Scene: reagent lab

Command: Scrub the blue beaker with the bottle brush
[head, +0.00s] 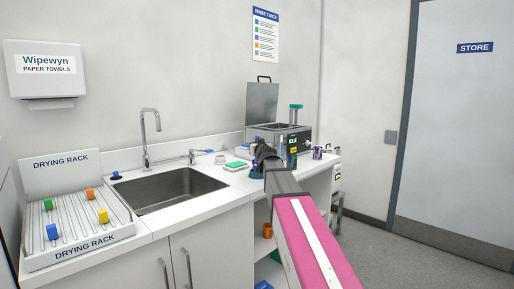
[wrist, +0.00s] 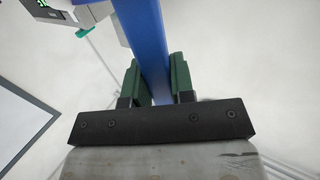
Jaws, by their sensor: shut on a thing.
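In the wrist view my gripper (wrist: 157,80) has its green finger pads on both sides of a long blue bar (wrist: 143,25), and they are shut on it. The bar looks like a handle, probably the bottle brush's; no bristles show. In the head view my arm reaches over the counter, and its dark end hides most of the gripper area. A small dark blue vessel (head: 256,171) stands on the counter just left of my arm, partly covered; I cannot tell if it is the blue beaker.
A metal sink (head: 175,190) with a tall tap is left of my arm. A drying rack (head: 80,238) with coloured clips stands further left. A lidded bath unit (head: 268,135) with a lit display is behind my arm. A green-and-white item (head: 236,166) lies near the sink.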

